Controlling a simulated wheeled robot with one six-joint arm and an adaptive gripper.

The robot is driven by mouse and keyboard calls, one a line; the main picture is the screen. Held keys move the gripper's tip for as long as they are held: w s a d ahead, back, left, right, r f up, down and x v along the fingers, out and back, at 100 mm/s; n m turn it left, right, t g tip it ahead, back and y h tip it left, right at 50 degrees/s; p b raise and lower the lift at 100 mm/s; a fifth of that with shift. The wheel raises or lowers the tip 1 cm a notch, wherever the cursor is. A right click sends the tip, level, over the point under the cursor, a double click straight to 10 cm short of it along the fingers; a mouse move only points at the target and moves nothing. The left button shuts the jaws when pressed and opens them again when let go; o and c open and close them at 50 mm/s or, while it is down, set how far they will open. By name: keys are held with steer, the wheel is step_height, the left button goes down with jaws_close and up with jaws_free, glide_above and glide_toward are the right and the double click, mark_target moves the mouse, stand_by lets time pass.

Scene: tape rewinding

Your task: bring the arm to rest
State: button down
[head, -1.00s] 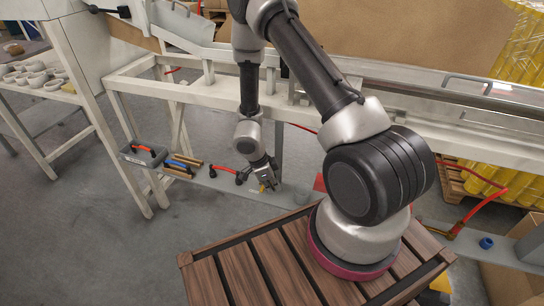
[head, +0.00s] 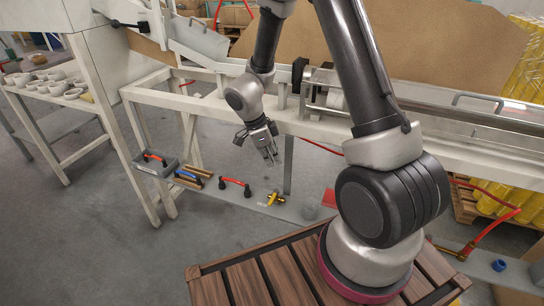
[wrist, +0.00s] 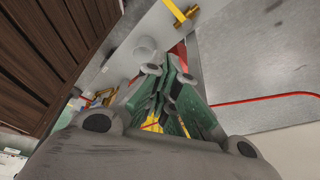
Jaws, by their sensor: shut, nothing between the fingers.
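My gripper (head: 271,158) hangs from my arm left of centre in the head view, pointing down. It is in the air, apart from the low grey shelf (head: 240,199) below it. In the wrist view my gripper (wrist: 166,92) fills the middle, with its green-sided fingers together and nothing held. My arm is bent, with its upper links rising from my base at the right.
A red-handled tool (head: 236,185), a blue-handled tool (head: 188,176) and a yellow valve (head: 275,199) lie on the low shelf. The white machine frame (head: 203,103) stands behind my gripper. A side table (head: 52,100) holds several bowls. Grey floor is clear at the left.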

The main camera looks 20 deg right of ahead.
steer(key=shift+a+r, duration=0.1)
steer(key=shift+r, duration=0.3)
steer(key=shift+w, duration=0.1)
